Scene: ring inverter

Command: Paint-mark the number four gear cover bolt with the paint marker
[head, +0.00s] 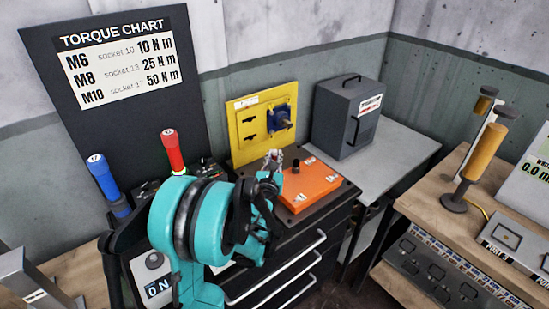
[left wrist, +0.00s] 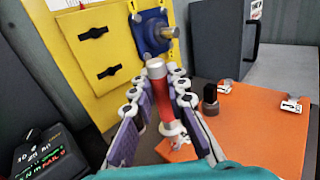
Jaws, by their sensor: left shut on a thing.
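The orange gear cover (head: 318,186) lies on the dark bench top, with small pale tagged fittings near its corners; I cannot read which is number four. It also shows in the left wrist view (left wrist: 256,118). My left gripper (left wrist: 166,98) is shut on an upright red cylinder with a pale grey top (left wrist: 156,88), which looks like the paint marker. In the head view the gripper (head: 272,160) is at the cover's left back edge, its fingers partly hidden by my arm. A short black upright piece (left wrist: 210,98) stands on the cover, right of the gripper. My right gripper is out of view.
A yellow board (head: 262,120) with a blue fitting (head: 281,118) stands close behind the cover. A grey cabinet (head: 345,115) is at the back right. Red (head: 173,150) and blue (head: 103,176) handled tools stand at the left. The grey table (head: 385,160) has free room.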

